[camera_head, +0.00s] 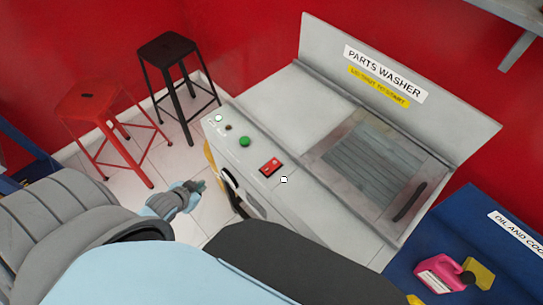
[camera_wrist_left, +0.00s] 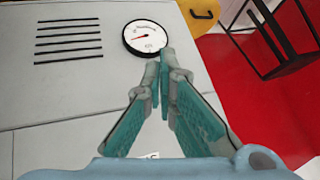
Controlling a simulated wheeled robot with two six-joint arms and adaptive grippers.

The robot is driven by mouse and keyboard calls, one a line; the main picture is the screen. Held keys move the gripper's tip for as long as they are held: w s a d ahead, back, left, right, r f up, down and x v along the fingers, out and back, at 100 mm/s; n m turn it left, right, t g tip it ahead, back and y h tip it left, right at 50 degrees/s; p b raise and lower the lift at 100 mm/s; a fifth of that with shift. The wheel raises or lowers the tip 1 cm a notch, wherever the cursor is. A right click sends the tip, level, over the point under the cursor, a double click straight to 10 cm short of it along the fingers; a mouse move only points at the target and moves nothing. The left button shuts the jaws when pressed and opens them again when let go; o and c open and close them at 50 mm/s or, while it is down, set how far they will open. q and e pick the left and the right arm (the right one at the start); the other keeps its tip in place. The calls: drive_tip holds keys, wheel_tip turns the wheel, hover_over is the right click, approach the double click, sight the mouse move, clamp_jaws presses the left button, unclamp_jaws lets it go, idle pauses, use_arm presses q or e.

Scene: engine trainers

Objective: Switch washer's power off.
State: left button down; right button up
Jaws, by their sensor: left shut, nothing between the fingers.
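The parts washer (camera_head: 270,85) is a grey cabinet with a raised back panel and a grated lid in the head view. Its front top edge carries a red switch (camera_head: 271,166), a green button (camera_head: 244,141) and smaller round controls near the left corner. My left gripper (camera_head: 201,186) is shut and empty, low in front of the washer's front face and below the level of the switch. In the left wrist view its fingertips (camera_wrist_left: 164,54) meet in front of a round gauge (camera_wrist_left: 146,38) on a grey panel; I cannot tell if they touch. My right gripper is not in view.
A red stool (camera_head: 88,98) and a black stool (camera_head: 170,52) stand left of the washer. A blue bench (camera_head: 480,215) at the right holds a pink container (camera_head: 440,272). White tiled floor shows between the stools and the washer.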

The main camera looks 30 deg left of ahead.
use_arm(q)
drive_tip(key=w+d+r+m+t+h, duration=0.1)
drive_tip(key=w+d+r, duration=0.2)
drive_tip(key=r, duration=0.3)
drive_tip(key=w+d+r+t+h, duration=0.1)
drive_tip(key=w+d+r, duration=0.15)
drive_tip(key=r, duration=0.25)
drive_tip(key=d+r+h, duration=0.3)
drive_tip(key=d+r, duration=0.8)
drive_tip(key=r, duration=0.1)
drive_tip(key=shift+s+d+r+m, duration=0.15)
drive_tip(key=shift+s+r+m, duration=0.15)
drive_tip(key=shift+r+m, duration=0.1)
drive_tip(key=b, duration=0.3)
hover_over(272, 167)
wheel_tip(272, 167, down, 6)
drive_tip(key=shift+s+d+f, duration=0.1)
drive_tip(key=shift+s+f, duration=0.05)
drive_tip(key=shift+f, duration=0.05)
wheel_tip(272, 167, down, 3)
drive_tip(key=shift+r, duration=0.15)
drive_tip(key=shift+f, duration=0.5)
